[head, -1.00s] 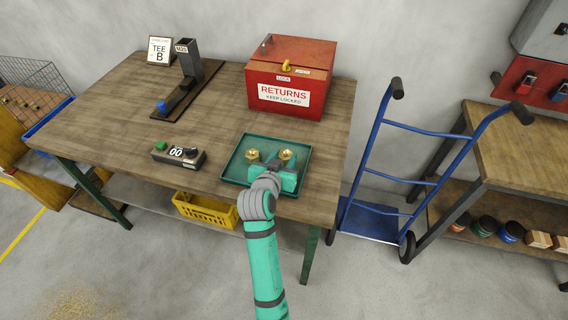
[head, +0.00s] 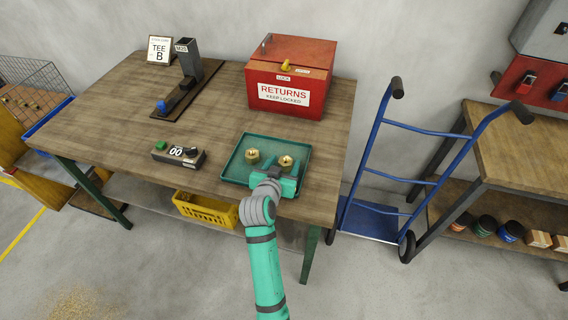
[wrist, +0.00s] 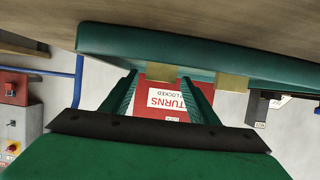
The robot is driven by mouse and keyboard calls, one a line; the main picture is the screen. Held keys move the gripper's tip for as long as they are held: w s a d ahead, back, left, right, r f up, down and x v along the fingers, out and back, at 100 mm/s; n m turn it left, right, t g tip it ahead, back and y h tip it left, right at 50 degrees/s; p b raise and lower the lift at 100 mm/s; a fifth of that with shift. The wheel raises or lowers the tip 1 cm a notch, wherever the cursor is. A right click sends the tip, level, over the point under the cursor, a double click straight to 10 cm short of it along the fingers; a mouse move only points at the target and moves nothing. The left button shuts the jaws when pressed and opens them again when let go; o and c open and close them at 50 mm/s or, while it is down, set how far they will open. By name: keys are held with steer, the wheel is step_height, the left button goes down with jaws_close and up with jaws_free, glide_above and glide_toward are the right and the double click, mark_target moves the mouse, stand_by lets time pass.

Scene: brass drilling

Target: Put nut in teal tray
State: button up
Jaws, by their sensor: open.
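The teal tray (head: 236,172) lies on the workbench near its front right. Two brass hex nuts sit in it, apart from each other: a left nut (head: 252,156) and a right nut (head: 286,161). My gripper (head: 282,163) is open at the tray's front side, its fingers pointing away from me. The right nut lies in line with the gap between the fingers, with nothing gripped. In the wrist view, which looks inverted, the tray (wrist: 190,55) partly hides both nuts; one (wrist: 160,72) shows between the fingers (wrist: 160,92), the other (wrist: 235,82) outside them.
A red returns box (head: 290,85) stands behind the tray. A small counter box (head: 178,155) is to its left, and a dark tube stand (head: 188,75) is at the back left. A blue hand truck (head: 410,180) stands right of the bench. The bench middle is clear.

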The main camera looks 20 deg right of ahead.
steer(key=shift+r, duration=0.15)
steer(key=v, duration=1.2)
steer(key=shift+a, duration=0.1)
